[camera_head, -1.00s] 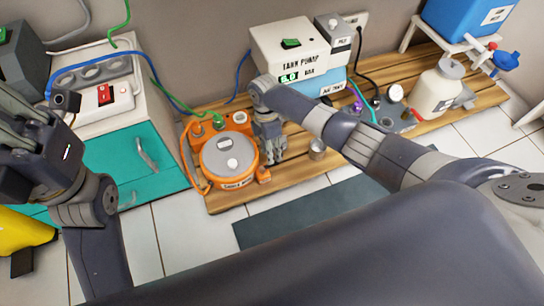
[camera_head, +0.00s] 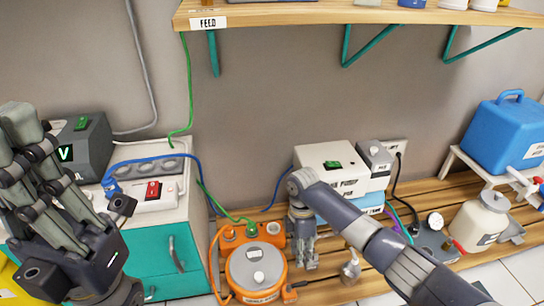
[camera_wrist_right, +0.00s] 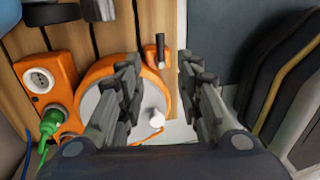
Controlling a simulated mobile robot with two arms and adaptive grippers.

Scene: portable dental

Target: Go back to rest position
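My right gripper (camera_head: 304,262) hangs down in the head view, just right of a round orange device with a grey lid (camera_head: 256,268). In the right wrist view my right gripper's fingers (camera_wrist_right: 160,75) are spread apart with nothing between them. The orange device (camera_wrist_right: 85,75) shows behind and left of them; contact cannot be told. My left gripper (camera_head: 25,145) is raised at the left edge of the head view, fingers pointing up. Its fingers look apart and hold nothing visible.
A white pump box (camera_head: 325,160) stands behind the right arm on a wooden slatted platform (camera_head: 340,290). A small metal part (camera_head: 351,267) and a white bottle (camera_head: 480,222) are to the right. A teal-fronted cabinet (camera_head: 150,272) is at left. A wooden shelf (camera_head: 300,14) crosses the top.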

